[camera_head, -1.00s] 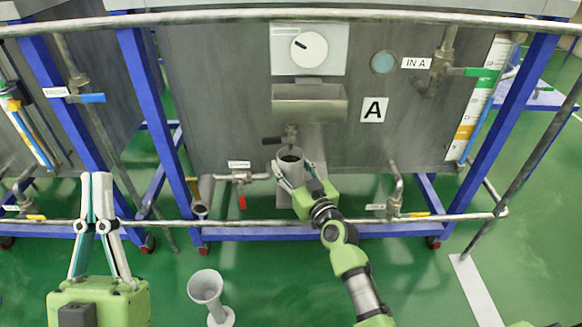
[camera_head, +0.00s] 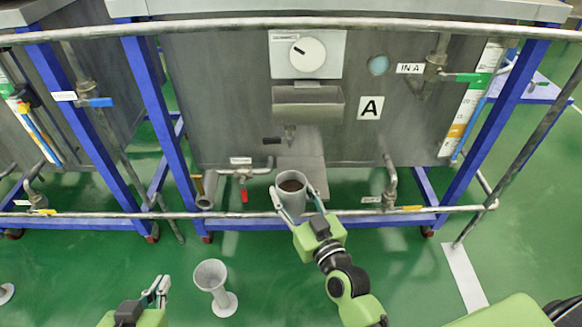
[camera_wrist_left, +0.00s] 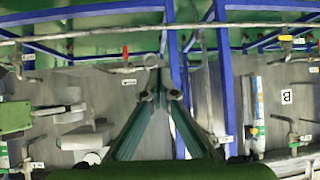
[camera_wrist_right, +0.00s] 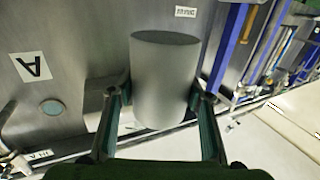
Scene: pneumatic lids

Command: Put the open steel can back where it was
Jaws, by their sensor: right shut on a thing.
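The open steel can (camera_head: 291,197) is a grey cylinder with dark brown contents visible through its open top. My right gripper (camera_head: 294,201) is shut on its sides and holds it about upright in front of tank A, near the handrail. The can (camera_wrist_right: 165,85) also fills the middle of the right wrist view between the two fingers. My left gripper (camera_head: 158,288) is empty at the lower left of the head view, with its fingertips close together. In the left wrist view the fingertips (camera_wrist_left: 160,95) also nearly meet.
A grey funnel-shaped stand (camera_head: 212,277) is on the green floor between the arms. Another stand's base (camera_head: 5,292) shows at the left edge. A handrail (camera_head: 250,214) crosses before tank A (camera_head: 225,100).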

